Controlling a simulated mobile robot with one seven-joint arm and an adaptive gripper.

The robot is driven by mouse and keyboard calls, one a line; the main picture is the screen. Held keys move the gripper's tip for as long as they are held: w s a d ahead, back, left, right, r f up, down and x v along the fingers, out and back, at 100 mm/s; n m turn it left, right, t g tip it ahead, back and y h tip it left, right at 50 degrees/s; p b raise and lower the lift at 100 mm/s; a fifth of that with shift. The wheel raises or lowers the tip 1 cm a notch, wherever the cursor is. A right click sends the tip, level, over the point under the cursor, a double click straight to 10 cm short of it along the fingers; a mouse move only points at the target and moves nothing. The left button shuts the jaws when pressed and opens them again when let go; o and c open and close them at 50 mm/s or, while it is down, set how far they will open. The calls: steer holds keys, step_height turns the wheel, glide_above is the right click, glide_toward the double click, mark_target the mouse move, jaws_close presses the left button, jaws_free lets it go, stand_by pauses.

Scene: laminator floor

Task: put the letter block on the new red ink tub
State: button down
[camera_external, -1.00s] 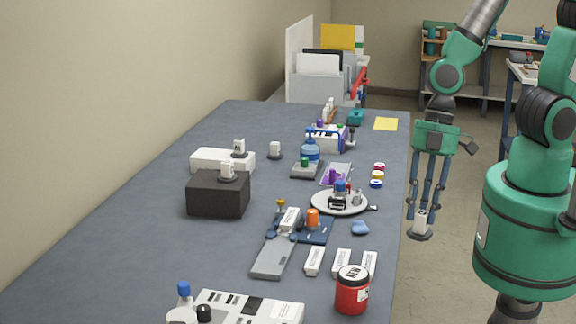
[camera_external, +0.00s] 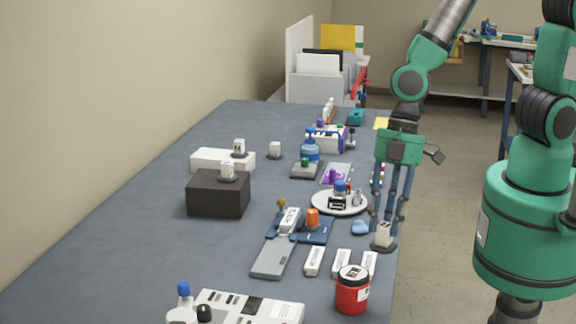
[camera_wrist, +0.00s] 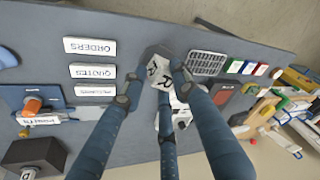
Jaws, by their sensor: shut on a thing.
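My gripper (camera_external: 384,232) is shut on a white letter block (camera_external: 383,233) with a dark round base. It holds the block at the table's right edge; its height above the tabletop is hard to judge. In the wrist view, the block (camera_wrist: 158,74) shows a black letter like an R between the fingers (camera_wrist: 160,80). The red ink tub (camera_external: 352,292), with a dark-marked top and a white label, stands at the table's front right, nearer the external camera than the gripper and apart from it. I cannot make out the tub in the wrist view.
White label strips (camera_external: 314,261) lie just behind the tub. A blue lump (camera_external: 361,227) and a round white tray (camera_external: 320,205) with small items are close to my gripper. Other white blocks sit on a black box (camera_external: 217,196), a white box (camera_external: 208,160) and the table. The left tabletop is clear.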

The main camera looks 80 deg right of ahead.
steer(key=w+a, duration=0.4)
steer(key=w, duration=0.1)
steer(key=shift+w+f, duration=0.3)
steer(key=shift+f, duration=1.75)
steer(key=shift+f+b, duration=0.15)
steer(key=shift+b, duration=0.2)
steer(key=c, duration=1.3)
jaws_free()
steer(key=shift+c, duration=0.2)
